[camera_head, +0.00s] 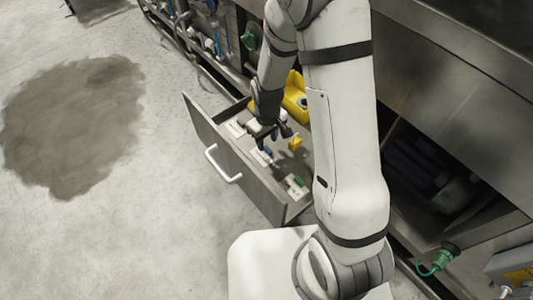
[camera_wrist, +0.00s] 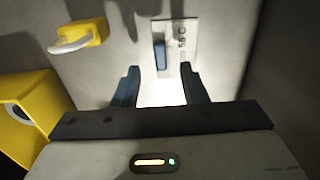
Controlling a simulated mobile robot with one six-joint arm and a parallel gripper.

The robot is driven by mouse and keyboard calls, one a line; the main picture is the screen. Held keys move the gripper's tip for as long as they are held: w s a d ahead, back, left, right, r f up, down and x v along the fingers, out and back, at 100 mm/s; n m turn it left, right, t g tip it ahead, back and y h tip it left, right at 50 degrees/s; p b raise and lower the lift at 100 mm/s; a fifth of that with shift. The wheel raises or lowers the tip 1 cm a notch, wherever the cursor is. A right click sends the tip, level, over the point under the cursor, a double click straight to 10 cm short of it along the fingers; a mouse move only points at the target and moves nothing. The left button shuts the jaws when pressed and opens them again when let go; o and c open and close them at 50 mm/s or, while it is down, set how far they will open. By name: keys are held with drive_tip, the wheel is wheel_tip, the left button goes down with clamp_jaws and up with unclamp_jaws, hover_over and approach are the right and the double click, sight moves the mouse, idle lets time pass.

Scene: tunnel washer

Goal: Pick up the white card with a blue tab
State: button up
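The white card with a blue tab (camera_wrist: 182,38) lies flat on the drawer floor in the wrist view, with dark lettering on it. Its blue tab (camera_wrist: 159,54) stands up near the card's left edge. My gripper (camera_wrist: 160,70) is open, with its two dark fingers apart and nothing held between them. The tab appears between the fingertips in that view; the remaining height cannot be told. In the head view my gripper (camera_head: 262,139) is over the open drawer (camera_head: 224,152), and the card (camera_head: 261,159) is partly hidden beneath it.
A card with a green tab (camera_head: 296,186) lies near the drawer's front right, and another pale card (camera_head: 236,128) at the left. A yellow padlock (camera_wrist: 78,36) and a larger yellow object (camera_wrist: 24,112) are beside my gripper. Drawer walls surround this space.

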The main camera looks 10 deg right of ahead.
sight(267, 148)
wheel_tip(267, 148, down, 3)
drive_tip(key=shift+f+b, duration=0.2)
drive_tip(key=shift+b, duration=0.15)
clamp_jaws()
